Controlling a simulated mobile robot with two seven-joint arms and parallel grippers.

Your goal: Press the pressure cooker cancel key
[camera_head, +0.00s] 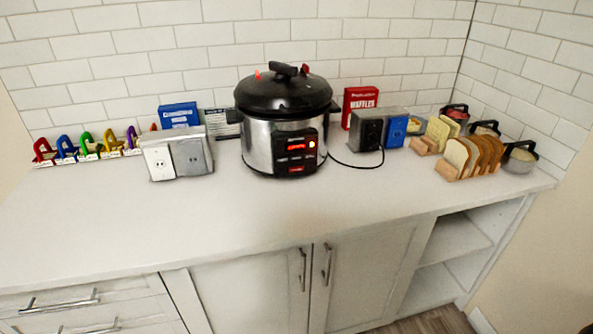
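The pressure cooker (286,120) stands upright on the white countertop, near its back. It has a black lid and a steel body. Its black front panel (295,153) faces me, with a lit red display, an orange-lit round spot at its upper right and small red-lit keys below. The key labels are too small to read, so I cannot tell which one is cancel. Neither of my grippers shows in the head view.
Outlet boxes (178,159) stand left of the cooker. A grey box with a black socket (368,131) stands right, with a black cord. Colored clips (87,144) line the left. The counter front (270,225) is clear.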

